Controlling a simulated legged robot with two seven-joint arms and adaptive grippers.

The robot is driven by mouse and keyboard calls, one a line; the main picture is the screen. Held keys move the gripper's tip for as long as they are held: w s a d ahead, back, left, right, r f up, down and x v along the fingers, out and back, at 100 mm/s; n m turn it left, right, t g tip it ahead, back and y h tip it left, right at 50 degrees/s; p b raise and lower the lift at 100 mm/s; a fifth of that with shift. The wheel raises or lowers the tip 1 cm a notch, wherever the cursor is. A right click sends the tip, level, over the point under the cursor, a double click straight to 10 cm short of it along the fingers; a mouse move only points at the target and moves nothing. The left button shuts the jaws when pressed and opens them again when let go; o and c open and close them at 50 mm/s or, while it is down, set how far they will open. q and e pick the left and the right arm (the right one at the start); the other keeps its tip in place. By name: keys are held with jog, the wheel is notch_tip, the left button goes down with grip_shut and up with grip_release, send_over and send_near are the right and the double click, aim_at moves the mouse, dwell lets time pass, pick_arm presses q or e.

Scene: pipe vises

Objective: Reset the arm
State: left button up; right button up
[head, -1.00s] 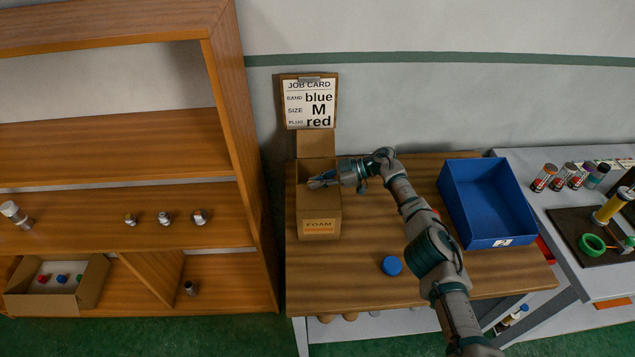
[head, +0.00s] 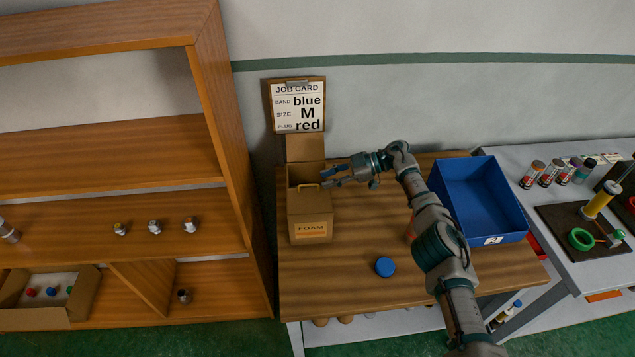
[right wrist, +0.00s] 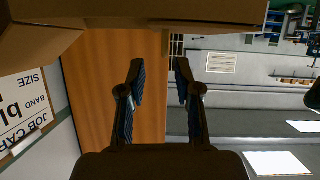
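My right arm reaches over the wooden table from the lower right in the head view. Its gripper (head: 327,179) is just right of the open cardboard FOAM box (head: 310,220), near the rim. In the right wrist view the two blue-padded fingers (right wrist: 160,72) stand apart with nothing between them. The cardboard (right wrist: 150,12) fills the top of that view. A thin yellow piece (head: 306,186) shows at the box opening; the rest of the inside is hidden. My left gripper is not in view.
A blue bin (head: 482,205) stands right of my arm. A blue cap (head: 385,267) lies on the table (head: 330,275). A job card (head: 297,106) hangs behind the box. A wooden shelf (head: 235,150) rises at the left. A side bench (head: 560,215) holds several small jars.

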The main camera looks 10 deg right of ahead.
jog(key=shift+d, duration=0.3)
jog(key=shift+a, duration=0.1)
